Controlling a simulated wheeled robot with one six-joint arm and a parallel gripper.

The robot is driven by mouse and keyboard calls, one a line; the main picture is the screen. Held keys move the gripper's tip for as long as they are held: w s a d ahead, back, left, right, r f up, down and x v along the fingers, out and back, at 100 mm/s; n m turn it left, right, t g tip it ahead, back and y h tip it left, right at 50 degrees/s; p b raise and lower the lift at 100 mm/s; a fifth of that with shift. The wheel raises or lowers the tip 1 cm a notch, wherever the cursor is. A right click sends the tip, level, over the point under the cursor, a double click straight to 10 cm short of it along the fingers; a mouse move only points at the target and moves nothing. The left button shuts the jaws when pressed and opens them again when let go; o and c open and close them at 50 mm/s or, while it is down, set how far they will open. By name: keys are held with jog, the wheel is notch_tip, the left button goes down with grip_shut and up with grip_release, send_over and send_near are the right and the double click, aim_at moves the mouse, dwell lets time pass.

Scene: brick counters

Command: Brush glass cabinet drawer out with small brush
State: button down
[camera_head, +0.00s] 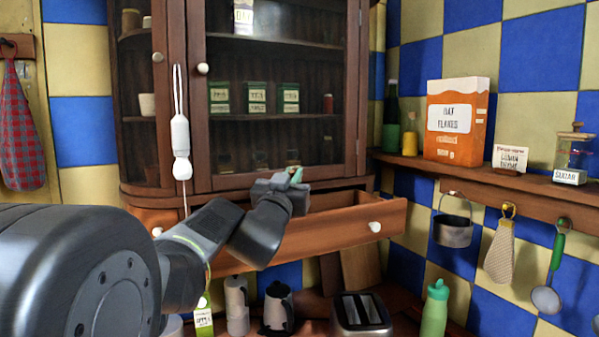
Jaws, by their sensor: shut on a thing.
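The glass cabinet (280,60) stands against the wall with its glass doors closed. Its wide wooden drawer (325,232) is pulled out below the doors. The drawer's white knob (375,227) shows at the right of its front. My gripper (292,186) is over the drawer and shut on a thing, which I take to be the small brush. Only a light green end (297,174) of it shows above the jaws. The bristles are hidden, as is most of the drawer's inside, behind my arm and the drawer front.
A white pull with a cord (180,135) hangs before the cabinet, left of my gripper. A toaster (361,313), a dark kettle (278,308) and a green bottle (434,310) stand on the counter below. A shelf at right holds an oat flakes box (456,140); a pot (453,232) hangs under it.

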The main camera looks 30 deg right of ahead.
jog(key=shift+w+d, duration=0.1)
jog(key=shift+w, duration=0.6)
jog(key=s+d+b, duration=0.1)
jog(key=d+b, duration=0.7)
jog(key=d, duration=0.3)
jog(key=shift+s+d+b, duration=0.2)
jog(key=shift+d+b, duration=0.1)
jog(key=shift+d, duration=0.1)
notch_tip(320, 180, up, 6)
jog(key=p, duration=0.5)
dwell(0.3)
jog(key=shift+r+p, duration=1.4)
jog(key=shift+r, duration=0.05)
